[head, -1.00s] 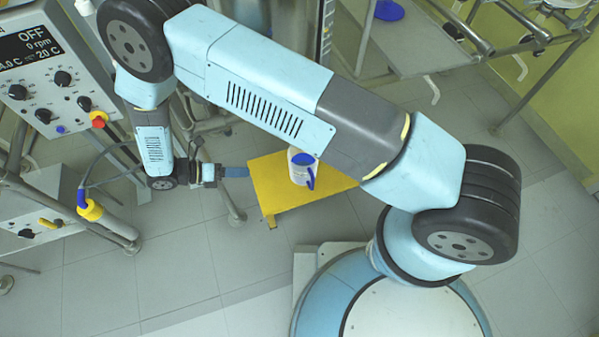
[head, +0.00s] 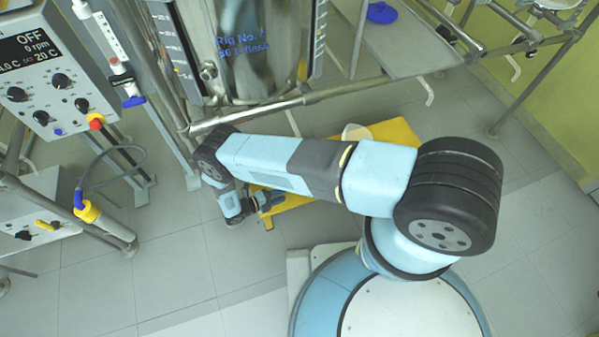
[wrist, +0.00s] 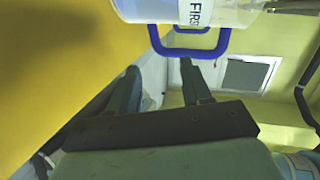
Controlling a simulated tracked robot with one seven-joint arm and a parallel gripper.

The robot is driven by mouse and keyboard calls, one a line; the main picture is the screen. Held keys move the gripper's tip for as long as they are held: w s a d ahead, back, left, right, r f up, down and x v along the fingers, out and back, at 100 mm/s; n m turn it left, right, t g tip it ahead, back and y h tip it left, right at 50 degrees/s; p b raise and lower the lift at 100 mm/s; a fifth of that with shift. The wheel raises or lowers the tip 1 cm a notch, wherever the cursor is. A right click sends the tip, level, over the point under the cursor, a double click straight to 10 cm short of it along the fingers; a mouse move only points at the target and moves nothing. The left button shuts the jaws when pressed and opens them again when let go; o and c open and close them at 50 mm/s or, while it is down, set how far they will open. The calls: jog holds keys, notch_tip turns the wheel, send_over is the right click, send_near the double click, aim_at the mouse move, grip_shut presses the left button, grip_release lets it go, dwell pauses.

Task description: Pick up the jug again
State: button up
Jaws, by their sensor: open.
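The jug is a clear-white vessel with a blue handle and a label reading "FIRST". In the head view only its pale rim (head: 355,131) shows above my arm, which hides the rest. In the wrist view the jug (wrist: 165,10) is at the top edge, cut off, with its blue handle (wrist: 222,42) towards my gripper. The jug stands on a yellow stand (head: 398,130). My gripper (wrist: 160,66) is open and empty, its fingertips close to the handle. I cannot tell whether they touch it. In the head view my gripper (head: 272,201) is at the stand's left edge.
A glass reactor (head: 235,50) in a metal pipe frame (head: 290,103) stands just behind the stand. A control panel (head: 45,75) and a yellow-collared pipe (head: 100,220) are at the left. A grey shelf (head: 415,45) is at the back right.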

jog(key=shift+w+d+f, duration=0.25)
jog(key=shift+d+f, duration=0.45)
jog(key=x, duration=1.3)
jog(key=shift+w+d, duration=0.1)
jog(key=shift+w, duration=0.2)
grip_shut()
dwell(0.5)
